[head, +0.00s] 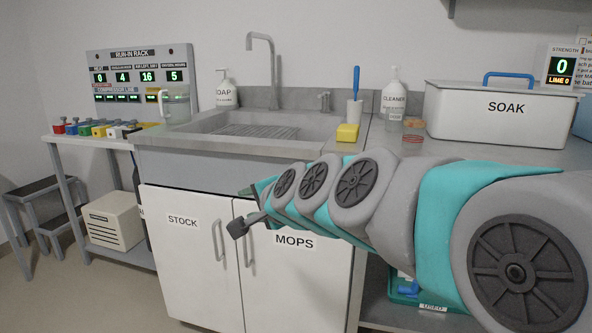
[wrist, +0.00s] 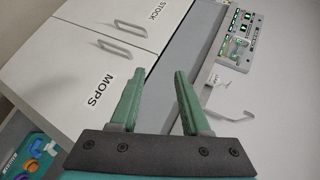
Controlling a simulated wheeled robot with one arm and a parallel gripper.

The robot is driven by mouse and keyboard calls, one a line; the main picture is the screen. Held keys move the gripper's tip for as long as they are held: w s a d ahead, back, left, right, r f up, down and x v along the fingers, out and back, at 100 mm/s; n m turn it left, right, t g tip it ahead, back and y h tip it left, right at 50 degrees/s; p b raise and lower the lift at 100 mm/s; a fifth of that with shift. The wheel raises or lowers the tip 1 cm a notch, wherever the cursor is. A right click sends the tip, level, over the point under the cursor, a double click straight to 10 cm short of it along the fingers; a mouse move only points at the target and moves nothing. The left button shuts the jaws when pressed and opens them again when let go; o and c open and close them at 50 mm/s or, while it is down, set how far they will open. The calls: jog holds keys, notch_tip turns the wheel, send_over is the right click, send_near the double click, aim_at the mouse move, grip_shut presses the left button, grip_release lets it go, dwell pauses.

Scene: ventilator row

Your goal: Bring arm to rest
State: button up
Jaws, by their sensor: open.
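My teal and grey arm (head: 430,205) stretches from the lower right of the head view towards the left, in front of the sink counter. My gripper (head: 250,188) is at its far end, in front of the white cupboard doors. In the wrist view my gripper (wrist: 159,73) shows two green fingers spread apart with nothing between them. The wrist view is tilted, with the STOCK and MOPS doors beyond the fingers. In the head view the gripper is small and partly hidden by the arm.
The STOCK door (head: 182,240) and the MOPS door (head: 300,275) are shut below the sink (head: 215,125). A yellow sponge (head: 347,133), a cleaner bottle (head: 394,95) and the SOAK box (head: 500,113) stand on the counter. The run-in rack (head: 138,80) is at the left. Floor is clear at lower left.

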jog(key=s+d+f+n+g+h, duration=0.2)
jog(key=s+d+f, duration=0.5)
jog(key=s, duration=0.4)
jog(key=s+d+f+n+g+h, duration=0.2)
jog(key=s+d+f+n+g, duration=0.2)
jog(key=s, duration=0.8)
jog(key=s+d+f+n+g+h, duration=0.3)
jog(key=s+d+f+g, duration=0.3)
jog(key=s+d+f, duration=0.6)
jog(key=shift+s+d+f+n+g, duration=0.15)
jog(key=shift+s+d+n+g, duration=0.1)
jog(key=shift+d+n+g, duration=0.15)
